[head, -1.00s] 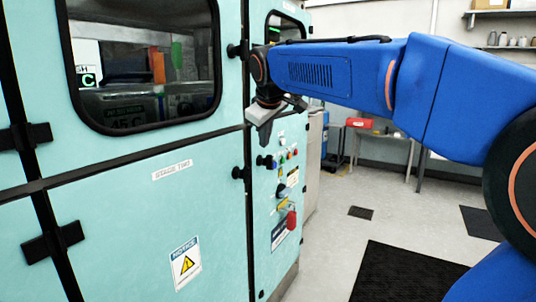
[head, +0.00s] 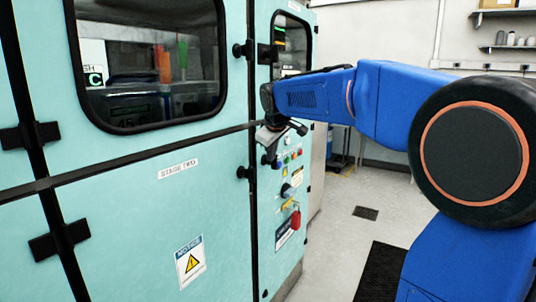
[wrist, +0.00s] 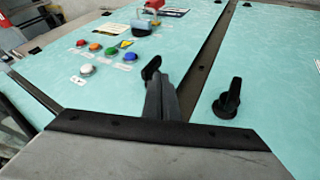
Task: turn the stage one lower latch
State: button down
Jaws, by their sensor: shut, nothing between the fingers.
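My gripper (head: 271,154) is in front of the teal panel with the buttons, just right of the cabinet's dark vertical seam. Its fingers (wrist: 161,95) are together and empty in the wrist view. A dark end shape shows at their tips; I cannot tell whether it is a fingertip or a latch knob behind. A black latch knob (head: 244,172) sits on the panel labelled STAGE TWO (head: 178,169). A black knob also shows in the wrist view (wrist: 228,98), right of the fingers and apart from them. No stage one label is readable.
Another black latch (head: 239,50) is higher up beside the window.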

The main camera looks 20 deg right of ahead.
jog(key=shift+w+d, duration=0.3)
jog(key=shift+d, duration=0.1)
